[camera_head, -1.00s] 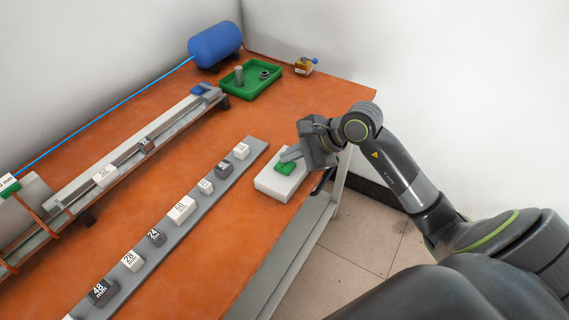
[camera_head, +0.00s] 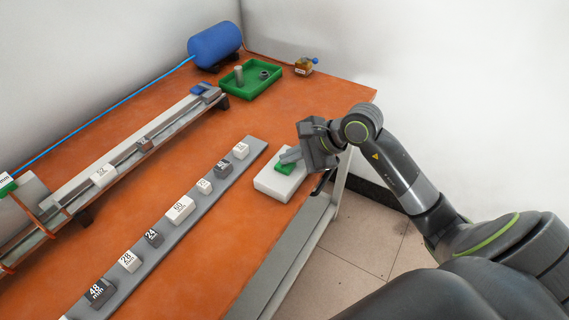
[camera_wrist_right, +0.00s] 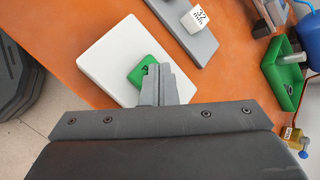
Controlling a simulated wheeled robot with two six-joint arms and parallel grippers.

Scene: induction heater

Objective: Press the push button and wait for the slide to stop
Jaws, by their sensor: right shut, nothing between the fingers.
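The push button is a green square (camera_head: 285,167) on a white box (camera_head: 268,184) near the table's right edge. In the wrist view the green button (camera_wrist_right: 140,74) is partly hidden behind my fingertips. My right gripper (camera_head: 288,156) is shut and empty, its fingertips at the button. I cannot tell how far the button is pressed. I cannot tell for sure which part is the slide. My left gripper is out of view.
A grey strip (camera_head: 222,187) with several numbered blocks lies left of the white box. A green tray (camera_head: 268,88) with grey metal parts, a blue tank (camera_head: 215,44) and a small brass piece (camera_head: 304,66) stand at the back. Bare orange table separates strip and rail.

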